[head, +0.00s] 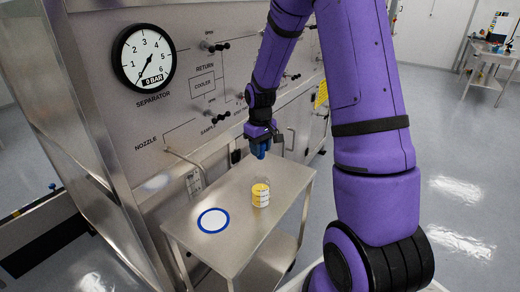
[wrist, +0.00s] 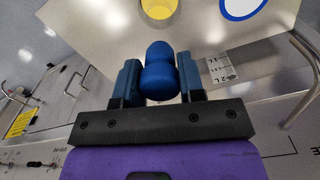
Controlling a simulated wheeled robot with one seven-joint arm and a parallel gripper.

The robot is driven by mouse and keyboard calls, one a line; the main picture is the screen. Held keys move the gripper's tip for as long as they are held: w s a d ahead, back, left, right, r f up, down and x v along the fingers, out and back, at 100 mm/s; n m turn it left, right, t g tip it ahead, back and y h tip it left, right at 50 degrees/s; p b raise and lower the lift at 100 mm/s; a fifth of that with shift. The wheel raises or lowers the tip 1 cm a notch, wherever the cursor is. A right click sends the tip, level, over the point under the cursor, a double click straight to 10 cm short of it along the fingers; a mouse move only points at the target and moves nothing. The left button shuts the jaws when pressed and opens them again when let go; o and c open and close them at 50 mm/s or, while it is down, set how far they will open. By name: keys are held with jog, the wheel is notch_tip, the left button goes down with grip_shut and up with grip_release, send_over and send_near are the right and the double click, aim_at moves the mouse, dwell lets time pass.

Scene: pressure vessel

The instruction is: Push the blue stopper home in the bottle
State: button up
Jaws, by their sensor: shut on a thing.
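The blue stopper (wrist: 160,72) is held between the two fingers of my gripper (wrist: 161,80) in the wrist view. In the head view my gripper (head: 260,148) points down above the steel table, with the stopper's blue tip just below it. The bottle (head: 261,192) stands upright on the table, clear with yellow contents and a white label. The stopper is above the bottle and apart from it. In the wrist view the bottle's yellow contents (wrist: 159,8) show at the top edge, beyond the stopper; the bottle's mouth is hard to make out.
A white disc with a blue rim (head: 213,220) lies on the steel table (head: 190,240), left of the bottle. A nozzle pipe (head: 183,158) juts from the panel behind the table. A gauge (head: 143,56) reads near zero. The table's right part is clear.

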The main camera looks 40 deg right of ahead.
jog(key=shift+f, duration=0.15)
jog(key=shift+f, duration=2.75)
jog(key=shift+f, duration=1.65)
jog(key=o, duration=1)
notch_tip(320, 180, up, 11)
jog(key=shift+f, duration=0.1)
